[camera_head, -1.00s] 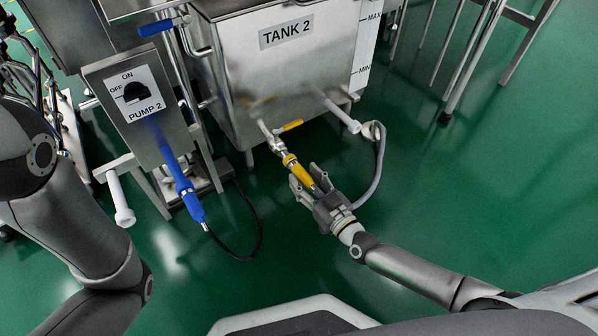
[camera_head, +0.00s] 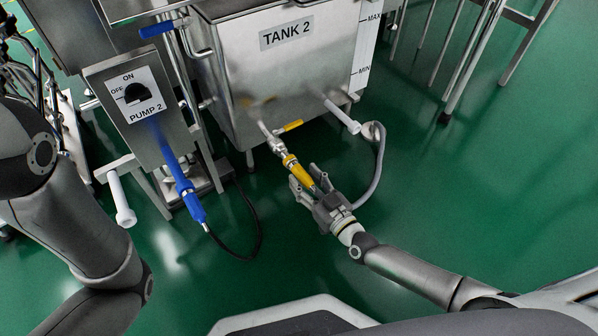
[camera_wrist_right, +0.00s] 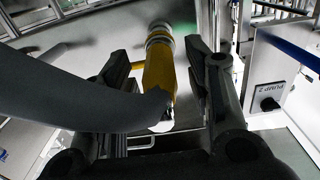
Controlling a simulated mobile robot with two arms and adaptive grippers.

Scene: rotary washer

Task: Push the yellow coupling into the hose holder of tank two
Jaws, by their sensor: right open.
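The yellow coupling (camera_head: 298,172) sits in line with the metal outlet pipe and valve (camera_head: 277,144) at the bottom of tank two (camera_head: 285,70). My right gripper (camera_head: 309,185) is open around the coupling's near end. In the right wrist view the coupling (camera_wrist_right: 159,72) stands between the two open fingers (camera_wrist_right: 160,88), with a visible gap to the right finger. A white peg-like holder (camera_head: 343,117) sticks out from the tank's lower right. My left gripper is out of view.
The pump 2 box (camera_head: 137,105) stands left of the tank. Another white peg (camera_head: 121,198) is at lower left.

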